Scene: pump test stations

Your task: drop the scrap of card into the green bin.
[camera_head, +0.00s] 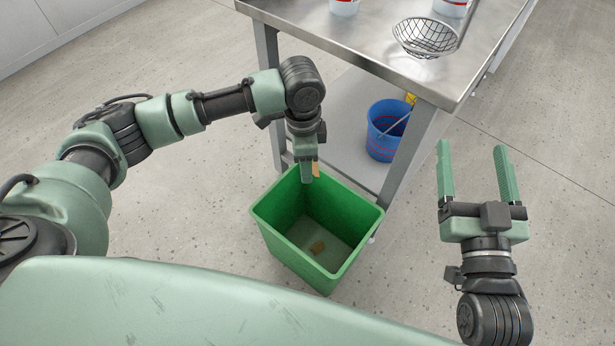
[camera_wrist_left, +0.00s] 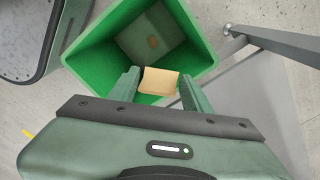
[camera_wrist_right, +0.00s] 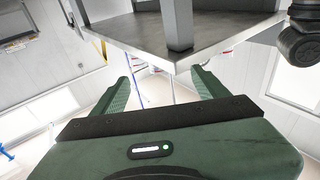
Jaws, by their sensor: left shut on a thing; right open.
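The green bin (camera_head: 340,255) stands on the floor in front of the steel table; it also shows in the left wrist view (camera_wrist_left: 90,50). A small brown piece (camera_head: 317,247) lies on its bottom. My left gripper (camera_head: 309,172) points down over the bin's far rim. It is shut on the tan scrap of card (camera_wrist_left: 160,81), which sits between its fingertips above the bin's opening; in the head view only a sliver of the card (camera_head: 316,169) shows. My right gripper (camera_head: 474,175) is open and empty, to the right of the bin.
The steel table (camera_head: 340,38) stands behind the bin, with a wire basket strainer (camera_head: 426,38) and white tubs (camera_head: 344,6) on top. A blue bucket (camera_head: 384,140) stands on its lower shelf. A table leg is close to the bin's right side. The floor around is clear.

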